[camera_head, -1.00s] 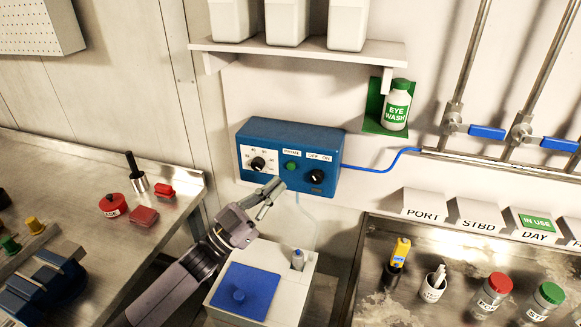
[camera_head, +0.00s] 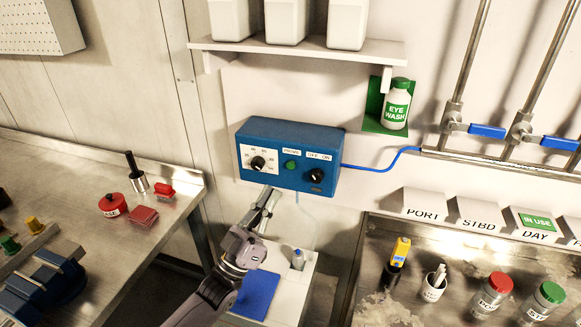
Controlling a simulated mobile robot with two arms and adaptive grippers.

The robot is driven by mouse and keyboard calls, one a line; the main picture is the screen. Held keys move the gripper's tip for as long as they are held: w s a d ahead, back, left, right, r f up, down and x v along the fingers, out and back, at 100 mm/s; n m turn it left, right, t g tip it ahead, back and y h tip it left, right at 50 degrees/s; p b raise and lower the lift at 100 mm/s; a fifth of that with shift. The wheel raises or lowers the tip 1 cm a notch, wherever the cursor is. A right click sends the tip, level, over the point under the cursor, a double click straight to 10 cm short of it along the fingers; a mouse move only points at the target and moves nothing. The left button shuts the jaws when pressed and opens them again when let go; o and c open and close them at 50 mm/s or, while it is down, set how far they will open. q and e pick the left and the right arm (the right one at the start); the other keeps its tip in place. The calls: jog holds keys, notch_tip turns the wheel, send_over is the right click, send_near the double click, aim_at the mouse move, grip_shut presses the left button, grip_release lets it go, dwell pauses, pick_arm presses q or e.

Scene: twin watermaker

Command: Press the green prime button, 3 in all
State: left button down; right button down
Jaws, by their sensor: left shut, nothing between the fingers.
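The green prime button (camera_head: 291,166) is a small round button on the front of a blue control box (camera_head: 322,149) on the wall, in the head view. It sits between a black dial (camera_head: 257,163) on a white scale and a black off/on knob (camera_head: 317,176). My left gripper (camera_head: 268,194) is shut and empty, below and a little left of the button, with its fingers pointing up. It appears apart from the button. My right gripper is not in view.
A shelf (camera_head: 300,50) with white jugs is above. An eye wash bottle (camera_head: 397,104) hangs to the right. Metal counters (camera_head: 170,222) flank both sides.

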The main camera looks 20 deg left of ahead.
aim_at(291, 165)
pick_arm(q)
jog(key=shift+s+a+f+n+t+y, duration=0.15)
jog(key=shift+n+t+y, duration=0.15)
jog(key=shift+n+y, duration=0.25)
jog(key=shift+s+a+n+t+y, duration=0.15)
jog(key=shift+n+t+y, duration=0.15)
jog(key=shift+n+y, duration=0.25)
jog(key=shift+w, duration=0.15)
jog(key=w+b, duration=0.4)
jog(key=w, duration=0.4)
jog(key=shift+w+d+b, duration=0.2)
jog(key=shift+w+b, duration=0.1)
jog(key=shift+w, duration=0.05)
dwell(0.4)
jog(key=shift+w+b, duration=0.35)
jog(key=shift+w, duration=0.05)
